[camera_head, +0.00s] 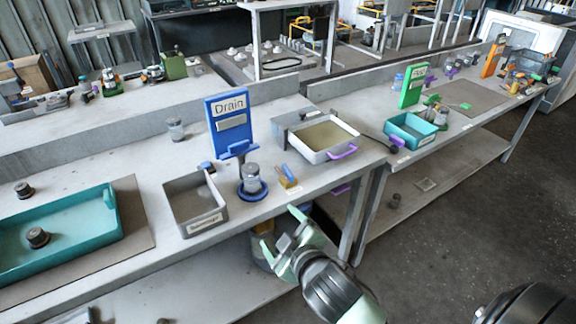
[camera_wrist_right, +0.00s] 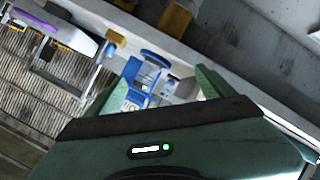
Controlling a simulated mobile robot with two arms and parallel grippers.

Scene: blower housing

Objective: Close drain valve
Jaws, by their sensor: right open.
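A blue panel marked "Drain" (camera_head: 230,112) stands upright on the bench. In front of it a grey cylinder (camera_head: 251,178) sits on a blue round base (camera_head: 253,192). A small brass-coloured block with a blue part (camera_head: 287,179) is to its right. I cannot tell which of these is the drain valve or how it is set. My right gripper (camera_head: 283,230) is open and empty, in front of the bench edge and apart from these things. In the right wrist view, blue parts (camera_wrist_right: 150,60) show beyond and between its fingers (camera_wrist_right: 163,88). My left gripper is not in view.
A grey bin (camera_head: 196,214) stands left of the cylinder, and a white tray with purple handles (camera_head: 320,153) to the right. A teal tray (camera_head: 70,245) is at the far left. The bench's front edge and lower shelf (camera_head: 245,295) are near my right arm.

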